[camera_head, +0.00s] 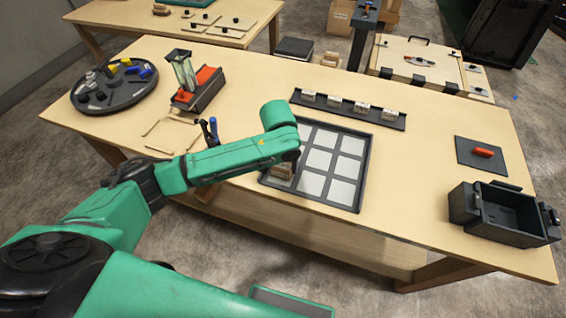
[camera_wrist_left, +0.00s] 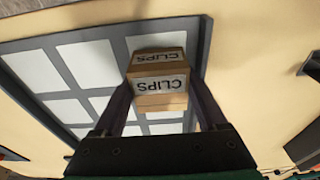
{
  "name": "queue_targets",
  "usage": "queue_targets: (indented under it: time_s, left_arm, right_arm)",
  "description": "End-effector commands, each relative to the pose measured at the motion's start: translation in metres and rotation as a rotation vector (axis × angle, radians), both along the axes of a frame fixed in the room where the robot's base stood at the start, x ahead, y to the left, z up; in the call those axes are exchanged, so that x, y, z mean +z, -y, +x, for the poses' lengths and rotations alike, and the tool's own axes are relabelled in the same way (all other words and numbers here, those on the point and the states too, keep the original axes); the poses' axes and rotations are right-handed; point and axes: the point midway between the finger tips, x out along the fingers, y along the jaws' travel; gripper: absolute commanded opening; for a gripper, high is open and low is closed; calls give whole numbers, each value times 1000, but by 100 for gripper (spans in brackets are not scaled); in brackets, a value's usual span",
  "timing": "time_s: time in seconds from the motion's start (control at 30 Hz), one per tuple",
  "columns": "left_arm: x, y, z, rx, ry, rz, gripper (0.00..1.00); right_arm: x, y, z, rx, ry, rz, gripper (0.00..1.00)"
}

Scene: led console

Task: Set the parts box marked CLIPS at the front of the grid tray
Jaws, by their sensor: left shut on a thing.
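The parts box marked CLIPS (camera_wrist_left: 160,86) is a small tan box with a white label. My left gripper (camera_wrist_left: 163,98) is shut on it, one finger at each side. In the head view the box (camera_head: 281,171) shows just below my left wrist, at the near left corner of the grid tray (camera_head: 333,205). The tray is dark-rimmed with rows of pale square cells, and most other visible cells are empty. I cannot tell whether the box touches the tray floor. My left fingers are mostly hidden by the wrist in the head view. My right gripper is out of view.
A dark rack (camera_head: 347,108) with several small labelled boxes lies behind the tray. A black bin (camera_head: 500,212) and a dark pad with a red item (camera_head: 483,152) are at right. A round dark turntable (camera_head: 115,88) and a red-and-black stand (camera_head: 198,90) are at left.

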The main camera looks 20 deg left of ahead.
Motion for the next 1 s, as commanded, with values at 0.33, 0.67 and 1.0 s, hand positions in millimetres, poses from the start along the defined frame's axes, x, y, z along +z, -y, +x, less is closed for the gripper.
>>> queue_targets:
  time_s: [0.33,0.67,1.0]
  left_arm:
    - [0,0,0,0,0,-1,87]
    - [16,1,-2,0,1,-3,87]
    - [102,0,-14,0,2,-3,87]
  right_arm:
    - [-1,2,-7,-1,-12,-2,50]
    - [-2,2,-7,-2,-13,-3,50]
    - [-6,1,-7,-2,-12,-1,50]
